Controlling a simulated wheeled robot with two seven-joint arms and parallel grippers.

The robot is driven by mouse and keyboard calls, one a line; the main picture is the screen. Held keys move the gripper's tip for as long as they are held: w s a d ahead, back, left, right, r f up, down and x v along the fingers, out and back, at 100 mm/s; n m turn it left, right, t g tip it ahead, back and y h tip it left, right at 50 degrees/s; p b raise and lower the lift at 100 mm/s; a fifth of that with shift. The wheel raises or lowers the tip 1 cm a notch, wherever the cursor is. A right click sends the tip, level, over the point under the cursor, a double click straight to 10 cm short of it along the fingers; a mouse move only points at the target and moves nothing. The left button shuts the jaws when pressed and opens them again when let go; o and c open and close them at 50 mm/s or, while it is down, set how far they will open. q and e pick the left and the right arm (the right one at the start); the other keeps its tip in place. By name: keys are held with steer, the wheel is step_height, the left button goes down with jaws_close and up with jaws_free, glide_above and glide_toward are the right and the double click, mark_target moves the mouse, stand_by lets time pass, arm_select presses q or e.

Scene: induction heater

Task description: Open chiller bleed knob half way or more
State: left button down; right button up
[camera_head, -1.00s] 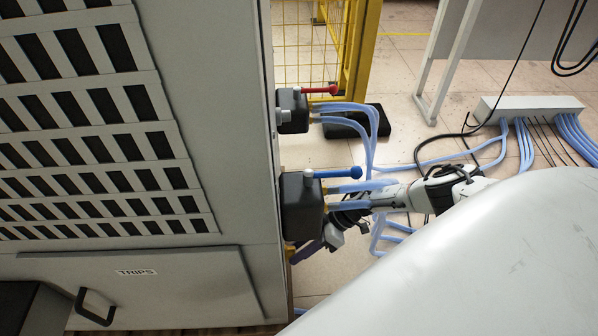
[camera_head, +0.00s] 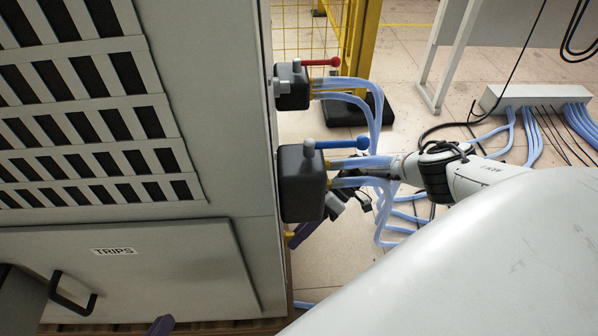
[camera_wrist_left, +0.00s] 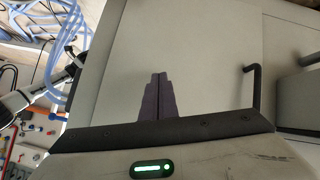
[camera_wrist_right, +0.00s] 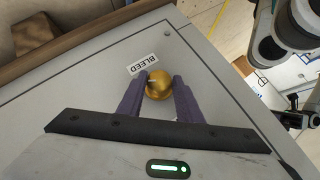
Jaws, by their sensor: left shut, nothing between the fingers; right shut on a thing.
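The bleed knob is a round gold knob (camera_wrist_right: 159,84) beside a "BLEED" label (camera_wrist_right: 145,65) on a grey panel in the right wrist view. My right gripper (camera_wrist_right: 160,78) has its purple fingers on both sides of the knob, shut on it. In the head view one purple finger of my right gripper (camera_head: 302,235) shows beside the cabinet, below the blue-handled valve; the knob is mostly hidden there. My left gripper (camera_wrist_left: 158,77) is shut and empty in front of the grey cabinet front. Its purple tip (camera_head: 161,326) shows at the bottom edge of the head view.
A blue-handled valve (camera_head: 302,183) and a red-handled valve (camera_head: 292,88) stick out from the cabinet side, with blue hoses (camera_head: 372,105) beside my right arm. A black door handle (camera_head: 72,300) is at lower left. A yellow frame (camera_head: 356,40) stands behind.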

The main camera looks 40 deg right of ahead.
steer(key=shift+w+a+r, duration=0.2)
steer(key=shift+w+a, duration=0.2)
steer(key=o, duration=1)
steer(key=shift+o, duration=0.2)
steer(key=shift+s, duration=0.1)
steer(key=shift+d, duration=0.1)
arm_select(q)
steer(key=shift+s+a+f+y+p, duration=0.15)
steer(key=shift+a+f+y+p, duration=0.15)
steer(key=shift+f+p, duration=0.3)
arm_select(e)
steer(key=v, duration=1)
steer(key=shift+d, duration=0.15)
arm_select(q)
steer(key=shift+r, duration=0.2)
